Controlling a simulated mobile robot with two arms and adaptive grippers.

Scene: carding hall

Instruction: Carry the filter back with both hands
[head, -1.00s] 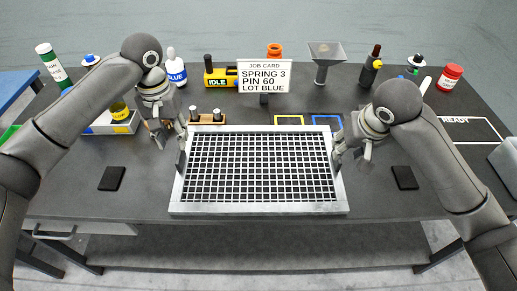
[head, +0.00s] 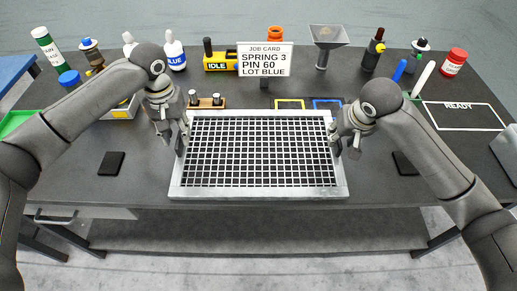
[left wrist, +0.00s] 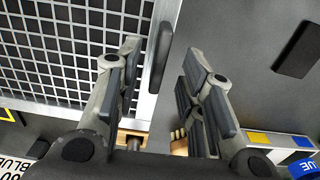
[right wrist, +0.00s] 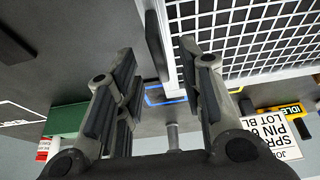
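The filter (head: 260,192) is a pale metal frame around a white grid. It lies flat at the middle front of the dark bench, and its frame also shows in the left wrist view (left wrist: 163,20). My left gripper (head: 174,147) is at its left side. The left fingers (left wrist: 162,90) are open on either side of a dark handle (left wrist: 160,55). My right gripper (head: 344,146) is at the right side. The right fingers (right wrist: 160,88) are open, with another dark handle (right wrist: 156,45) between them. I cannot tell whether any finger touches a handle.
A job card (head: 265,60) stands behind the filter. A small wooden rack (head: 206,103) is close to its back left corner. Yellow (head: 289,100) and blue (head: 328,101) outlines lie behind it. Bottles and a funnel (head: 327,45) line the back. A READY outline (head: 462,116) lies right.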

